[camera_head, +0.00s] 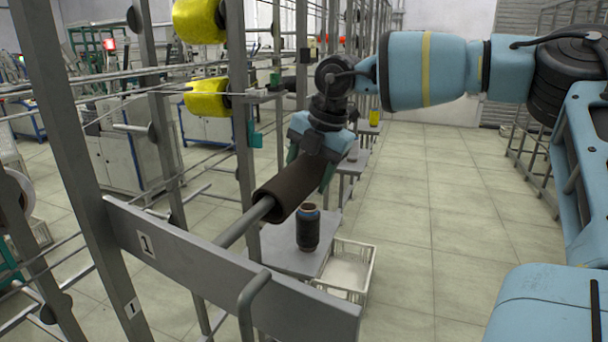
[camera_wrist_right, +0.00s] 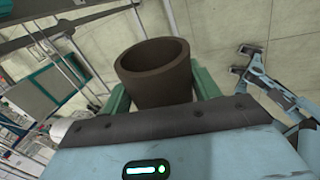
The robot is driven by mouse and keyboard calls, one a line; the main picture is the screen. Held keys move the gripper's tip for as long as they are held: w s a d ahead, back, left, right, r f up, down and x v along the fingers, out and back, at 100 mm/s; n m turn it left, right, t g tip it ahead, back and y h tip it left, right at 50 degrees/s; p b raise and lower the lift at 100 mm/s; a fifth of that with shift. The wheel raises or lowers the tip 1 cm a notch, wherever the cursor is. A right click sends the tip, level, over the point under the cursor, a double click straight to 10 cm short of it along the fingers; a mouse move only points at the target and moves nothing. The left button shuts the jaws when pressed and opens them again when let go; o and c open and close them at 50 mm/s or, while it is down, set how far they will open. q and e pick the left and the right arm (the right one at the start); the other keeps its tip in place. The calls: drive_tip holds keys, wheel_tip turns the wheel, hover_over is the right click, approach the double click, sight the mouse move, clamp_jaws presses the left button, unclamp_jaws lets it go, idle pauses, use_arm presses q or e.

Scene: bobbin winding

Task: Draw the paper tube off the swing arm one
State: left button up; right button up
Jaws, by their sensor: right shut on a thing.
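The dark brown paper tube (camera_head: 284,190) sits tilted at the end of the grey rod of swing arm one (camera_head: 243,223). The rod meets the tube's near end; how far it reaches inside is hidden. My right gripper (camera_head: 318,168) is shut on the tube toward its far end. In the right wrist view the tube (camera_wrist_right: 156,78) stands between the green fingers (camera_wrist_right: 160,92), its visible open mouth dark, with no rod showing in it. My left gripper does not show in the head view.
A crossbar (camera_head: 190,262) marked 1 lies in front. Below the tube, a dark bobbin (camera_head: 307,229) stands on a grey shelf (camera_head: 275,257) beside a white crate (camera_head: 347,272). Yellow bobbins (camera_head: 206,97) hang on the frame at left. The tiled floor (camera_head: 430,210) at right is clear.

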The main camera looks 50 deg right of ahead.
drive_tip(key=shift+w+d+r, duration=0.1)
drive_tip(key=shift+w+d, duration=0.05)
drive_tip(key=shift+d, duration=0.4)
drive_tip(key=shift+w+d+r, duration=0.1)
drive_tip(key=shift+d, duration=0.45)
drive_tip(key=shift+w+d, duration=0.2)
drive_tip(key=shift+d, duration=0.55)
